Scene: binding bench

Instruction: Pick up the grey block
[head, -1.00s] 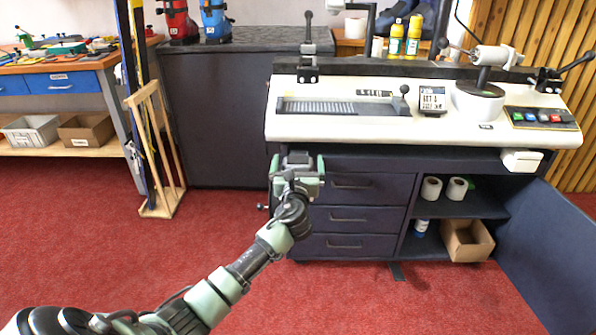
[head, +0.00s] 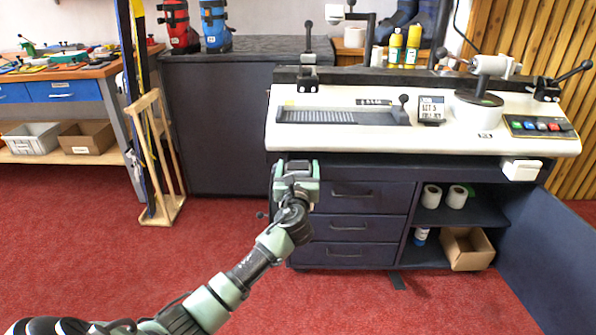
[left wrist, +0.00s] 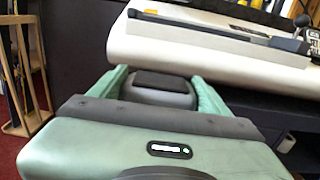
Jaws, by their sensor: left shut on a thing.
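My left gripper (head: 296,177) is in front of the bench, at the upper left of its drawers. Its green fingers are shut on a grey block (left wrist: 160,90), which shows between them in the left wrist view. The block has a dark top and a lighter grey side. In the head view only a small dark grey part of the block (head: 299,165) shows between the fingertips. The fingers hide its sides. My right gripper is in neither view.
The white bench machine (head: 340,136) stands just beyond my left gripper. A cabinet door (head: 545,255) hangs open at the right. A wooden ski rack (head: 152,160) stands at the left. Red carpet (head: 90,235) is clear in front.

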